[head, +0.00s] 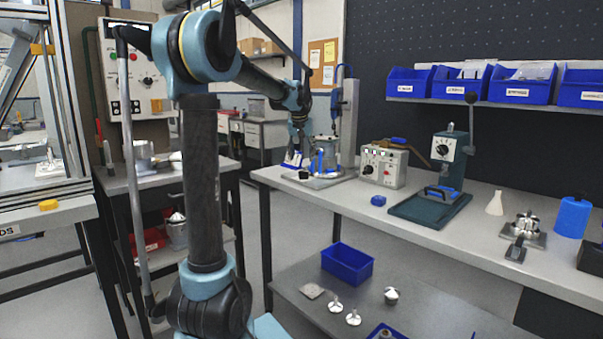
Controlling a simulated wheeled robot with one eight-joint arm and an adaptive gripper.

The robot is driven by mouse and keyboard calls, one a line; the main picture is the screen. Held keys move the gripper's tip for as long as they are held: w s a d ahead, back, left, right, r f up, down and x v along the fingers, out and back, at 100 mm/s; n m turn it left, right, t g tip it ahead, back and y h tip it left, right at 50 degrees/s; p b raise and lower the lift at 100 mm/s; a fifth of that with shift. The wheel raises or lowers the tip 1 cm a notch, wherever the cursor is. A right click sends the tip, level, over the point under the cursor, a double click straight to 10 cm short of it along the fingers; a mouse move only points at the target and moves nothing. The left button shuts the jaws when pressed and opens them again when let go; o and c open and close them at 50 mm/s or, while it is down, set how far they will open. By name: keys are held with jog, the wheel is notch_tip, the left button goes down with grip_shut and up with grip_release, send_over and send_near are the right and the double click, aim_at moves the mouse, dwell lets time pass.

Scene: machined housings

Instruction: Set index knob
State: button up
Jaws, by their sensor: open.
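My arm reaches over the back left end of the workbench (430,225). My gripper (294,158) points down there, small in the head view, with its fingers open. It is just left of a metal housing (327,152) with blue parts that stands on a plate by a column. I cannot tell whether the fingers touch anything. I cannot make out for certain which part is the index knob. A grey control box (383,165) with small dials and knobs stands right of the housing.
Blue bins (409,84) line a shelf above the bench. A small blue block (378,200), a white flask (495,203), a metal clamp fixture (527,230) and a blue cylinder (572,217) stand on the bench. The lower shelf holds a blue tray (347,263) and loose metal parts.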

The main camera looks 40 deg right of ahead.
aim_at(303, 172)
jog(key=x, duration=0.9)
jog(key=shift+a, duration=0.1)
jog(key=c, duration=1)
